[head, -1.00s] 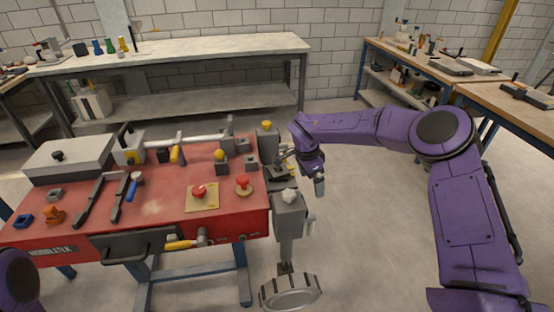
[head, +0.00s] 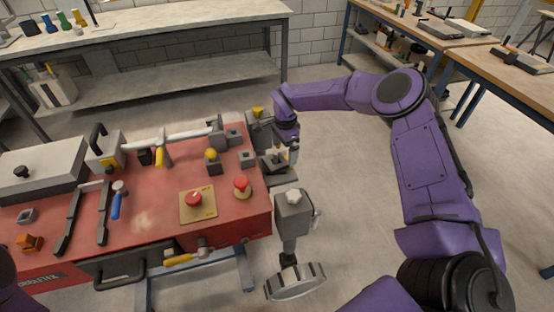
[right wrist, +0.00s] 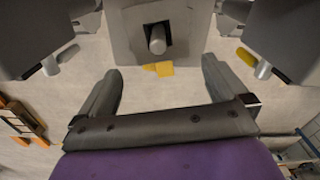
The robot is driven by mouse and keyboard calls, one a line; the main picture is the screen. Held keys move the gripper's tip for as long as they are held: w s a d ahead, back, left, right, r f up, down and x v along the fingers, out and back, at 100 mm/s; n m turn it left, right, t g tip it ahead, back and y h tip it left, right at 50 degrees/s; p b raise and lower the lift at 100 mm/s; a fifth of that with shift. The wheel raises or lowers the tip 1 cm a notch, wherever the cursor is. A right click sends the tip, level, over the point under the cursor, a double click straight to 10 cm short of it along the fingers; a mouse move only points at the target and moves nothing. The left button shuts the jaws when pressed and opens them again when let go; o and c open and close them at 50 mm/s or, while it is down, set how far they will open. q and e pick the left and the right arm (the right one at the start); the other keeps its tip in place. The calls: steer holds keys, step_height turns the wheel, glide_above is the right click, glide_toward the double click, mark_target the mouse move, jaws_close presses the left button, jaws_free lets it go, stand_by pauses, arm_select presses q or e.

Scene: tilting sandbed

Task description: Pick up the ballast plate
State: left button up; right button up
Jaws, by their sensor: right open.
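A small dark plate (head: 277,165) with a short upright part sits on a ledge at the right end of the red table; it may be the ballast plate, but I cannot tell surely. My right gripper (head: 288,153) is just above and beside it, partly hidden against the grey parts there. In the right wrist view my right gripper (right wrist: 160,70) has its two dark fingers wide apart with nothing between them. A grey block with a round peg (right wrist: 157,40) shows beyond the fingertips, with a yellow piece below it. My left gripper is out of view.
The red table (head: 150,215) carries several tools, a red button on a yellow plate (head: 197,203) and a grey lidded box (head: 45,172). A grey post with a white knob (head: 292,215) and a round wheel (head: 296,282) stand close below the gripper. Floor to the right is open.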

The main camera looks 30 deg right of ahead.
steer(key=f, duration=0.3)
steer(key=shift+w+a+p, duration=0.25)
steer(key=shift+w+p, duration=0.05)
steer(key=shift+w, duration=0.05)
steer(key=shift+f, duration=0.2)
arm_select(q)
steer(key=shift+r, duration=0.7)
arm_select(e)
steer(key=shift+s+r, duration=0.1)
steer(key=shift+s, duration=0.1)
steer(key=shift+w, duration=0.1)
steer(key=c, duration=1.1)
step_height(320, 180, up, 7)
steer(key=shift+r+b, duration=0.2)
steer(key=shift+b, duration=1)
step_height(320, 180, up, 3)
step_height(320, 180, up, 6)
steer(key=p, duration=0.6)
glide_above(282, 158)
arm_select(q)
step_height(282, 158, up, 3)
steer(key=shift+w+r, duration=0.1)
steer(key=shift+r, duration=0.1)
